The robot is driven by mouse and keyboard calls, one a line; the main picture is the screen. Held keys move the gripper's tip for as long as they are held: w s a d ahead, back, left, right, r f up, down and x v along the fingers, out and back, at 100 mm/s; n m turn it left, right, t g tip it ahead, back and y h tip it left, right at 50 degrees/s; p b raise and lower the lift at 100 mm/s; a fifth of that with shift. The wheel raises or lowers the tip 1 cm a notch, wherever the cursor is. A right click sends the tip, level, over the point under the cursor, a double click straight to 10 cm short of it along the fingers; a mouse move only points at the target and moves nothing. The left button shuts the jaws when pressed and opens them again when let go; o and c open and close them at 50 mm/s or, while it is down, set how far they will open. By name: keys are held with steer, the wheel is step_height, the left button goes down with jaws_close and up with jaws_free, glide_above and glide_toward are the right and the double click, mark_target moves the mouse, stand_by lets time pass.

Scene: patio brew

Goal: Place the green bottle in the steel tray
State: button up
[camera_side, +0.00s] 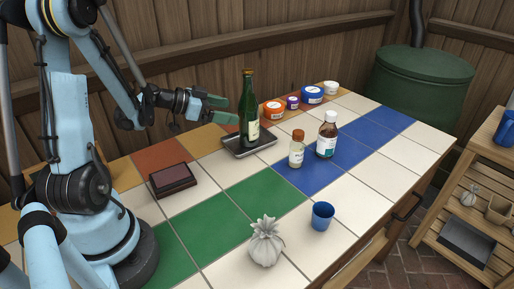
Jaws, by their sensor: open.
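The green bottle (249,112) with a pale label stands upright on the steel tray (237,152), a small shallow dark-grey tray near the back of the tiled table. My gripper (222,102) is at the upper left of the bottle, its green fingers pointing right toward it. It is open, and nothing shows between its fingers. The fingertips are near the bottle; I cannot tell from this angle whether they touch it.
A brown bottle (327,134) and a small orange-capped bottle (297,149) stand right of the tray. Several jars (312,95) line the back. A dark box (173,180), garlic-like bulb (266,243) and blue cup (322,216) are on the tiles.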

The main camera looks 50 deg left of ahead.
steer(key=v, duration=0.4)
steer(key=s+d+r+n+g+y, duration=0.1)
steer(key=s+d+g+y, duration=0.1)
steer(key=d, duration=0.7)
steer(key=s+d+r+n+g+y, duration=0.1)
steer(key=s+d+n+g+y, duration=0.1)
steer(key=d, duration=0.8)
steer(key=shift+s+d+r+n+g, duration=0.2)
steer(key=shift+s+d+n+g, duration=0.15)
steer(key=shift+g, duration=0.45)
steer(key=shift+a, duration=0.15)
